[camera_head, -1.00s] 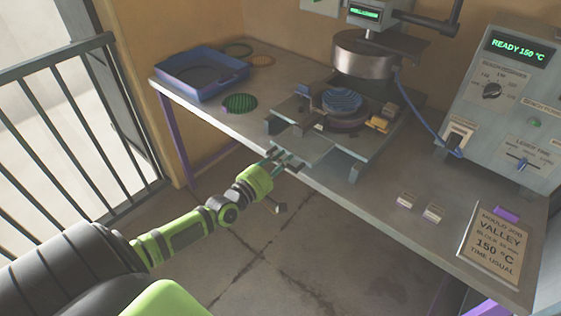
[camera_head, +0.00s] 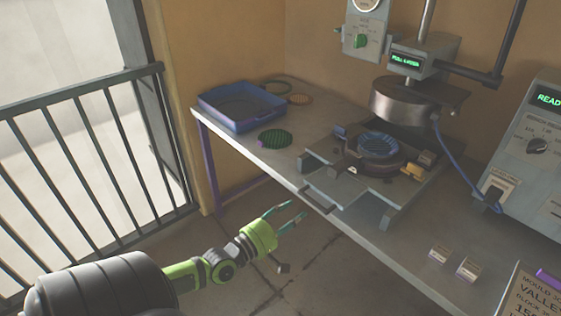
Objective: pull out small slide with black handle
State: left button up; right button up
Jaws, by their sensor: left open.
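The small slide (camera_head: 342,186) is a flat grey plate at the front of the press base. Its dark loop handle (camera_head: 318,202) sits at the table's front edge. A round blue ribbed piece (camera_head: 380,145) rests on a dark round block (camera_head: 375,160) behind the slide. My left gripper (camera_head: 299,209) is open and empty, in front of the table edge. Its fingertips point toward the handle, just left of and below it in the picture, apart from it as far as I can see. My right gripper is not in view.
A blue tray (camera_head: 243,106) and a green disc (camera_head: 273,139) lie on the table's left part. The press head (camera_head: 402,98) hangs above the block. Two small labelled blocks (camera_head: 453,262) stand at the right front. A railing (camera_head: 75,165) is at the left.

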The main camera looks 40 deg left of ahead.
pick_arm(q)
jog(key=shift+s+a, duration=0.15)
jog(key=shift+s, duration=1.85)
jog(key=s+f+m+g+y, duration=0.1)
jog(key=s+f+m+g, duration=0.25)
jog(key=f, duration=0.65)
jog(key=s+f+m+g, duration=0.2)
jog(key=s+f, duration=0.2)
jog(key=f, duration=0.5)
jog(key=s+f+m+g+y, duration=0.1)
jog(key=s+f+m+g, duration=0.15)
jog(key=f, duration=0.75)
jog(key=s+d+f+m+g, duration=0.4)
jog(key=s+d+f+m, duration=0.2)
jog(key=s, duration=0.6)
jog(key=s+d+f+m+g, duration=0.5)
jog(key=s+d+f, duration=0.3)
jog(key=s+f, duration=0.3)
jog(key=shift+s+d+m+h, duration=0.2)
jog(key=shift+s+m+h, duration=0.15)
jog(key=shift+m+h, duration=0.05)
